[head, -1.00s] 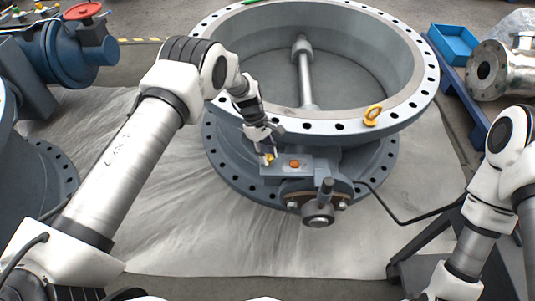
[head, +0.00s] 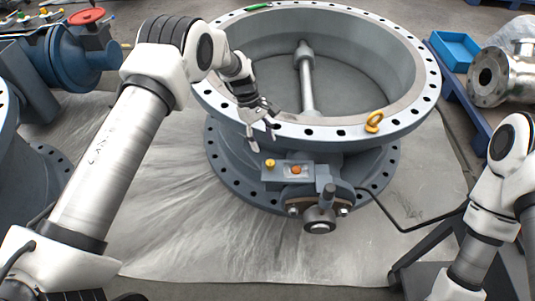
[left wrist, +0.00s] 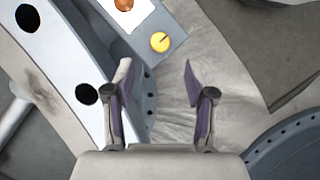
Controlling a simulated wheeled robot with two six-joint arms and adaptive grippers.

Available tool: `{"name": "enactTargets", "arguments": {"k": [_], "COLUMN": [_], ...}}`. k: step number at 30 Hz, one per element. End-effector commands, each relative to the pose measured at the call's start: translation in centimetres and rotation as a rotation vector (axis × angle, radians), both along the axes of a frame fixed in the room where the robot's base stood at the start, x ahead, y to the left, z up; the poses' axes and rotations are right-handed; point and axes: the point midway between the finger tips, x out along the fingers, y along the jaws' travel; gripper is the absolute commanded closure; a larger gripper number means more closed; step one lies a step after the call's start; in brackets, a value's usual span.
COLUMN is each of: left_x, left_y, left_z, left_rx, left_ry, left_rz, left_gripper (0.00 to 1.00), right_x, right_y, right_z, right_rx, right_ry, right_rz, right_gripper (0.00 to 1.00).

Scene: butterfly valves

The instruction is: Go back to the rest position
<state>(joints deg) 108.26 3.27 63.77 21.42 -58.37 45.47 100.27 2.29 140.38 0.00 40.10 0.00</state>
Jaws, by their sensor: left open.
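My left gripper (head: 262,140) is open and empty in the head view, above the near left rim of the large grey butterfly valve (head: 225,108). Its two fingers also show spread apart in the left wrist view (left wrist: 158,75). A control box (head: 311,171) on the valve's near side carries a yellow knob (head: 270,163) and an orange button (head: 296,170). The yellow knob also shows in the left wrist view (left wrist: 160,42), beyond the fingertips and apart from them. My right arm is at the right edge of the head view; its gripper is out of view.
A yellow lifting eye (head: 374,121) stands on the valve rim. A blue valve with a red handwheel (head: 86,16) is at the back left. A blue bin (head: 455,50) and a metal pipe fitting (head: 497,75) are at the right. The grey sheet (head: 165,240) in front is clear.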

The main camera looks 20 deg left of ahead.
Motion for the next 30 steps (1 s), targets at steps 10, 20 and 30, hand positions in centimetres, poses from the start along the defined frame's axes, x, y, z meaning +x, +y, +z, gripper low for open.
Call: {"name": "enactTargets", "arguments": {"k": [10, 20, 30], "left_x": [0.7, 0.7, -10.9], "left_y": [1.4, 1.4, 0.9], "left_z": [3.7, 3.7, -5.6], "left_rx": [0.000, 0.000, 0.032], "left_ry": [0.001, 0.001, 0.260], "left_rz": [0.000, 0.000, -0.036], "left_gripper": [0.45, 0.45, 0.45], "right_x": [0.0, 0.0, 0.0], "right_y": [0.0, 0.0, 0.0], "right_z": [0.0, 0.0, 0.0], "right_rx": [0.000, 0.000, 0.000], "right_ry": [0.000, 0.000, 0.000], "right_rz": [0.000, 0.000, 0.000], "right_gripper": [1.00, 1.00, 1.00]}}
